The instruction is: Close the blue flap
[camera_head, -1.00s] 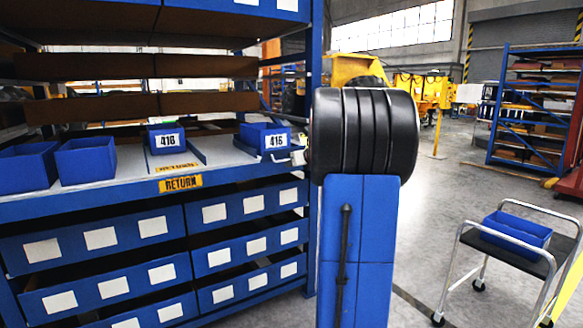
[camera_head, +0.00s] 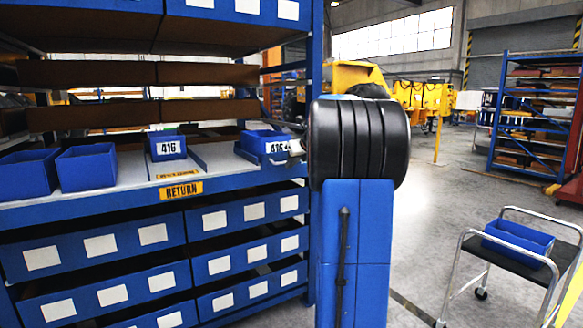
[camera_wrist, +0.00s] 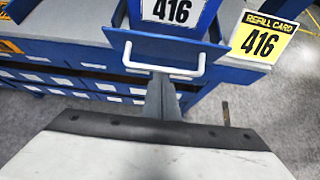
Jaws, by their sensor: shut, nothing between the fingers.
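The blue flap (camera_wrist: 185,47) juts out below the 416 label of a blue bin (camera_wrist: 188,26) in the wrist view. It appears folded outward from the bin front, with a white bar handle (camera_wrist: 132,66) along it. The same bin (camera_head: 262,134) sits at the right end of the shelf in the head view. My gripper (camera_wrist: 160,78) is shut and empty, its fingertips at the handle and the flap's near edge. I cannot tell whether they touch. In the head view my gripper (camera_head: 297,147) is just right of the bin, partly hidden by my arm.
A yellow refill card (camera_wrist: 262,38) stands right of the bin. Another 416 bin (camera_head: 167,145) and two blue bins (camera_head: 86,168) stand left on the shelf (camera_head: 130,200). A cart (camera_head: 510,258) with a blue tray stands at right on open floor.

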